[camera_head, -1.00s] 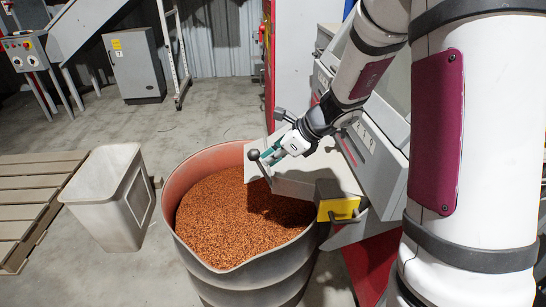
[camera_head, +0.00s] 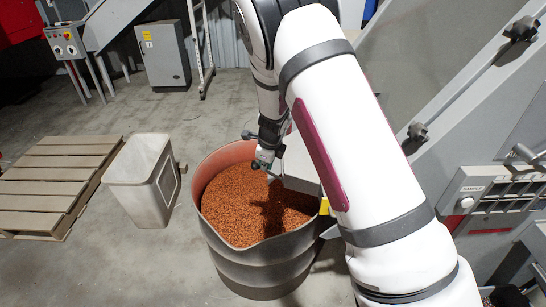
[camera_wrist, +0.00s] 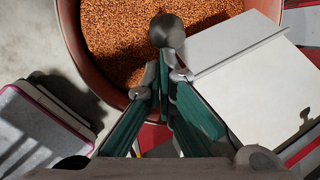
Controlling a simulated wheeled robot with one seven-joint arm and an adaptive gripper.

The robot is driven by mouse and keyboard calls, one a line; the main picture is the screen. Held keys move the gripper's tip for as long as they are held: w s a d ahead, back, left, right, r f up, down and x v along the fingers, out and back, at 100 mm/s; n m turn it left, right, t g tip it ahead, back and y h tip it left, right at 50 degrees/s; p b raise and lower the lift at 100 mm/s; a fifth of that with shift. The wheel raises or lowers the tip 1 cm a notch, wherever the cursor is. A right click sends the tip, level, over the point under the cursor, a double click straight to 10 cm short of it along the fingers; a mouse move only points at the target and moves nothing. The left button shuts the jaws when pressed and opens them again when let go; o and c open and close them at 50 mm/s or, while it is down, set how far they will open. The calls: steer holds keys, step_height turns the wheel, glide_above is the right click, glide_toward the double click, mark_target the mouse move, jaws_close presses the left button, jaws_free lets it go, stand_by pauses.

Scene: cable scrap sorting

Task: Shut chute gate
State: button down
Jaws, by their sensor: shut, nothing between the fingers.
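The grey-white chute (camera_head: 300,165) juts over the rim of a drum of copper-coloured granules. In the wrist view its flat top (camera_wrist: 245,75) lies to the right of my fingers. A dark round knob (camera_wrist: 166,30) shows just beyond my fingertips; in the head view a dark knob (camera_head: 247,135) appears left of my wrist. My gripper (camera_head: 262,164) is shut and empty, close to the chute's left end. In the wrist view my gripper (camera_wrist: 163,75) has its teal fingers together near the knob; whether they touch it is unclear. My arm hides much of the chute and gate.
The drum (camera_head: 225,238) stands below my gripper. A pale open bin (camera_head: 145,175) and a wooden pallet (camera_head: 50,180) lie to the left. A grey machine with a switch panel (camera_head: 495,195) is at right. Floor between bin and back cabinet (camera_head: 165,55) is clear.

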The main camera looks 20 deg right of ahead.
steer(key=shift+w+a+f+h+p, duration=0.2)
steer(key=shift+a+f+h, duration=0.15)
steer(key=shift+a+h, duration=0.15)
steer(key=shift+w+a+f+h+p, duration=0.1)
steer(key=shift+a+f+h+p, duration=0.15)
steer(key=shift+a+h, duration=0.2)
steer(key=shift+w+a+f+n+g+h+b, duration=0.15)
steer(key=shift+a+f+g+h+b, duration=0.1)
steer(key=shift+a+f+h+b, duration=0.5)
steer(key=shift+w+a+f+n+g+h+b, duration=0.1)
steer(key=shift+a+f+n+g+h+b, duration=0.15)
steer(key=shift+f+h+b, duration=0.5)
steer(key=shift+w+a+f+n+g+h+b, duration=0.15)
steer(key=shift+a+f+g+h+b, duration=0.25)
steer(key=shift+f+b, duration=0.6)
steer(key=shift+a, duration=0.1)
